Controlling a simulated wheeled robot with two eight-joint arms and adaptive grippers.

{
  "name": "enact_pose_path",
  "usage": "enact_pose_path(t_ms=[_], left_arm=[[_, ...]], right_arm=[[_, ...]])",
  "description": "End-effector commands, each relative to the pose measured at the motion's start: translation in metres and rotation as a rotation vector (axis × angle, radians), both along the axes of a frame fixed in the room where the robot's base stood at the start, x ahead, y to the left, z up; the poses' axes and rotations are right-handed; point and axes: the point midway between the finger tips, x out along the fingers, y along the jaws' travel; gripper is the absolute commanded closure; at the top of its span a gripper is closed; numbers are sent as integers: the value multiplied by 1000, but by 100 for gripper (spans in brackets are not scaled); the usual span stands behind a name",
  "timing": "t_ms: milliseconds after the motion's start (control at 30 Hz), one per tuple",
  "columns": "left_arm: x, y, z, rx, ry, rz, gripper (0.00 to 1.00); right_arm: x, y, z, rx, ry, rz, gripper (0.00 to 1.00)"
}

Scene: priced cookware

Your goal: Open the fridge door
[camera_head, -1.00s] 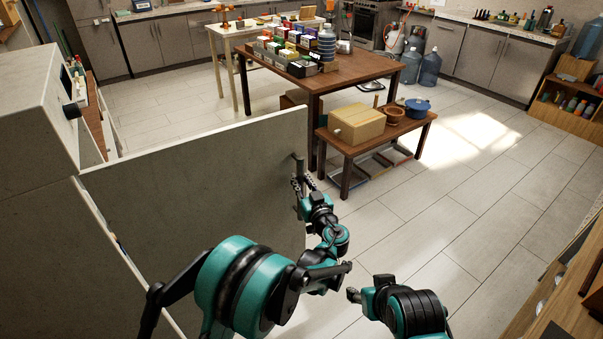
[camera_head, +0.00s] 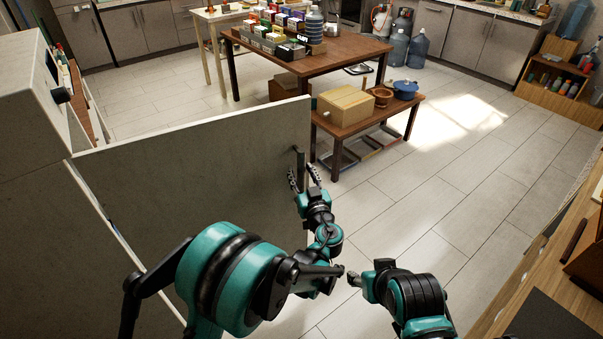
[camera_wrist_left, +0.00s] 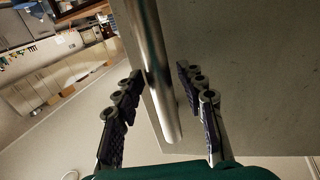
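The fridge door (camera_head: 200,190) is a large grey panel standing swung out from the fridge body (camera_head: 30,150) at left. A metal bar handle (camera_head: 298,158) is near its free edge, and shows large in the left wrist view (camera_wrist_left: 155,70). My left gripper (camera_head: 303,177) is open at the handle's lower end. In the left wrist view its fingers (camera_wrist_left: 162,105) are spread to either side of the bar, with gaps on both sides. My right arm's teal and black part (camera_head: 405,295) is at bottom centre. Its finger state cannot be made out.
A low bench (camera_head: 355,128) with a box (camera_head: 345,105) and pots stands just beyond the door's free edge. A wooden table (camera_head: 345,55) is behind it. Tiled floor (camera_head: 440,180) is clear to the right. A wooden counter (camera_head: 520,280) edges the lower right.

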Motion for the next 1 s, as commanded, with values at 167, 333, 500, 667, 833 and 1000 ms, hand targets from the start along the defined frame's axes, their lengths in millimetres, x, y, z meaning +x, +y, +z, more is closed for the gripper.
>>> enact_pose_path(t_ms=[167,333,500,667,833,1000], left_arm=[[0,0,0,-1,0,1,58],[0,0,6,-1,0,1,58],[0,1,34,-1,0,1,58],[0,0,66,-1,1,1,58],[0,0,91,-1,1,0,58],[0,0,100,0,1,0,58]], right_arm=[[0,0,0,0,0,0,51],[0,0,0,0,0,0,51],[0,0,0,0,0,0,51],[0,0,0,0,0,0,51],[0,0,0,0,0,0,51],[0,0,0,0,0,0,51]])
